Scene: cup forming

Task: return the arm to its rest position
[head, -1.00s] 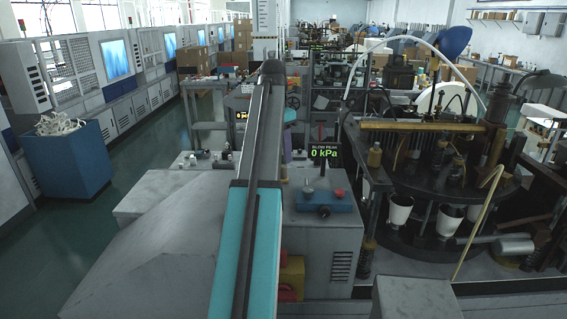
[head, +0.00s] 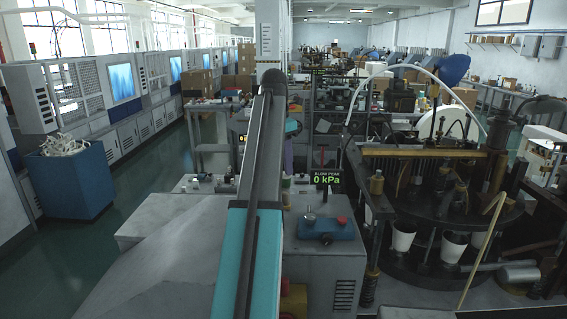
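My gripper does not show in the head view, so I cannot see whether it is open or shut. My own arm runs up the middle of the head view as a long dark bar with teal and grey panels, ending in a dark rounded joint at the top. It hides part of the bench behind it. The cup-forming machine (head: 425,208) stands to the right of the arm, with white cups (head: 403,236) under its round dark plate. Another white cup (head: 453,246) shows beside it.
A small display (head: 326,180) reads "BLOW PEAK 0 kPa" above a grey cabinet with a blue regulator (head: 326,229). A blue bin (head: 70,183) with white scraps stands at left. Grey machines (head: 110,95) line the left wall. The green floor (head: 150,180) between them is open.

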